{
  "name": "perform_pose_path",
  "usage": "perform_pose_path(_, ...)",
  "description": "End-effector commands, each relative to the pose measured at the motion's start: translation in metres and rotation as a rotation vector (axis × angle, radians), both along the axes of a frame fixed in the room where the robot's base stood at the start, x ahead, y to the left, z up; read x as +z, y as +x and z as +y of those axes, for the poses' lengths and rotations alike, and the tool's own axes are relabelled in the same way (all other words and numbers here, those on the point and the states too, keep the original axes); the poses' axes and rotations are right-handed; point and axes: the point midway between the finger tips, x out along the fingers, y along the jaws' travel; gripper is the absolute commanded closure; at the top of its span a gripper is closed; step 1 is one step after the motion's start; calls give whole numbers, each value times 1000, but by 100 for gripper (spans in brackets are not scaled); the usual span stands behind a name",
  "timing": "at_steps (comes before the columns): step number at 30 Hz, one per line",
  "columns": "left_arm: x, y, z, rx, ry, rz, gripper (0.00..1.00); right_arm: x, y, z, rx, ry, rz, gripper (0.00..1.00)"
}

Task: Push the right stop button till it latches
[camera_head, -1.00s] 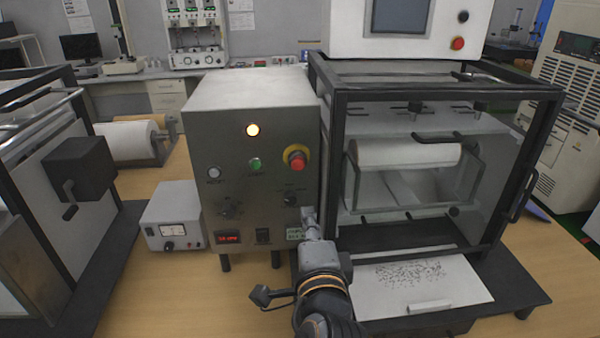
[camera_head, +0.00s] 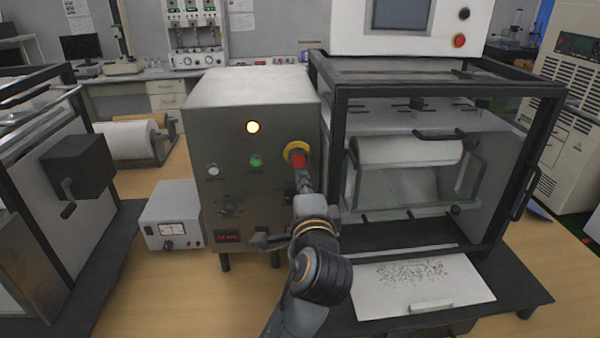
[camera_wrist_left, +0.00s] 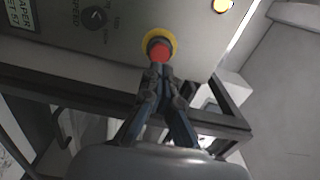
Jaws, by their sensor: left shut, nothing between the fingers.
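A red stop button (camera_head: 298,160) with a yellow collar sits at the right of the grey control box's front. Another red button (camera_head: 457,42) is on the white panel at upper right. My left gripper (camera_head: 304,180) is shut and empty, its tips just below the collared button in the head view. In the left wrist view the gripper (camera_wrist_left: 161,72) points at the same red button (camera_wrist_left: 159,52), its tips overlapping the button's near edge. I cannot tell whether they touch it. My right gripper is not in view.
The control box (camera_head: 225,110) has a lit amber lamp (camera_head: 252,127), a green button (camera_head: 255,160) and a white button (camera_head: 212,169). A black-framed machine (camera_head: 345,190) stands close on the right. A small power supply (camera_head: 172,215) stands left on the wooden table (camera_head: 170,290).

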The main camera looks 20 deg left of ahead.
Motion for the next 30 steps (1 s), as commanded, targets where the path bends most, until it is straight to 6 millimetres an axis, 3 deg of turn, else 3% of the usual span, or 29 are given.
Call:
perform_pose_path(3, -2, 19, 12, 3, 2, -1, 100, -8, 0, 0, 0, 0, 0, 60)
perform_pose_path(9, -1, 37, 23, 1, 1, 0, 100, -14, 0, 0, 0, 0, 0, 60)
perform_pose_path(23, 0, 42, 26, 1, 0, 1, 100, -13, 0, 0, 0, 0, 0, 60)
perform_pose_path(30, 1, 60, 37, 0, 0, 1, 100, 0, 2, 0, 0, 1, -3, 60)
